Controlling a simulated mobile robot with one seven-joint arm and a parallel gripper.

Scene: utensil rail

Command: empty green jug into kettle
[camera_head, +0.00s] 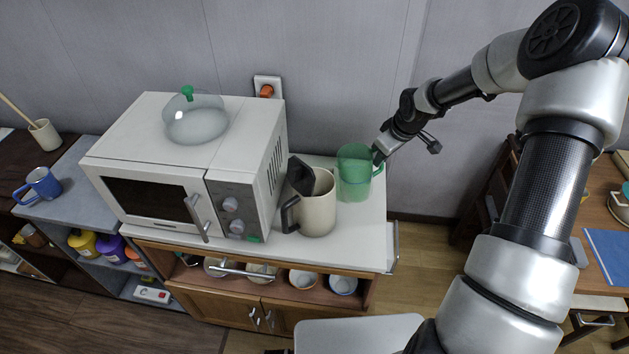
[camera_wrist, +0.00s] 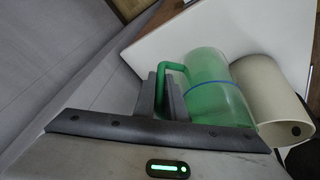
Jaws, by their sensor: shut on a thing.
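The green jug (camera_head: 355,173) is translucent and stands upright at the right part of the white counter, close to the wall. It also shows in the wrist view (camera_wrist: 215,92), with a blue line around it. My gripper (camera_head: 380,155) is shut on the jug's handle, on the right side in the head view; in the wrist view its fingers (camera_wrist: 166,95) are around the handle. The cream kettle (camera_head: 318,208) stands just left of and in front of the jug, with its dark lid tilted open and a dark handle at left. It also shows in the wrist view (camera_wrist: 264,95).
A white microwave (camera_head: 160,155) with a glass dome (camera_head: 196,122) on top stands left of the kettle. The counter (camera_head: 360,240) is clear in front of the kettle and jug. A wooden table (camera_head: 605,215) is at the far right.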

